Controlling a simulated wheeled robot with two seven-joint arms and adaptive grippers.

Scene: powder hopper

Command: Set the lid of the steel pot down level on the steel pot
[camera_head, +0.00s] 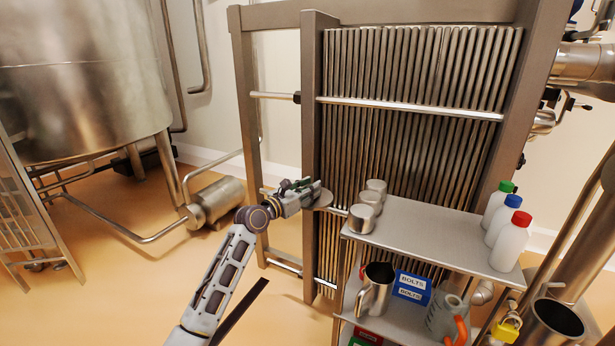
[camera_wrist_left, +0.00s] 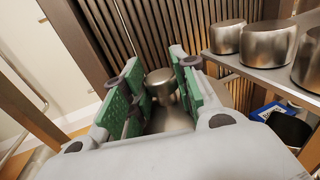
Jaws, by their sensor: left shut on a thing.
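My left gripper (camera_head: 308,194) is shut on the lid (camera_head: 322,200) of the steel pot, a round grey disc held left of the shelf's upper board, clear of it. In the left wrist view, the lid's round knob (camera_wrist_left: 160,80) shows between the green finger pads of the gripper (camera_wrist_left: 155,90); most of the disc is hidden. Three short steel cylinders (camera_head: 362,219) stand on the upper board, also in the left wrist view (camera_wrist_left: 268,43). An open steel vessel (camera_head: 552,328) is at the bottom right. I cannot tell which vessel is the steel pot. My right gripper is out of view.
The steel shelf (camera_head: 430,228) has bare room on its upper board. Bottles with green, blue and red caps (camera_head: 511,240) stand at its right. Below are a steel jug (camera_head: 374,291) and a blue bolts box (camera_head: 412,288). An upright plate rack (camera_head: 400,110) stands behind.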

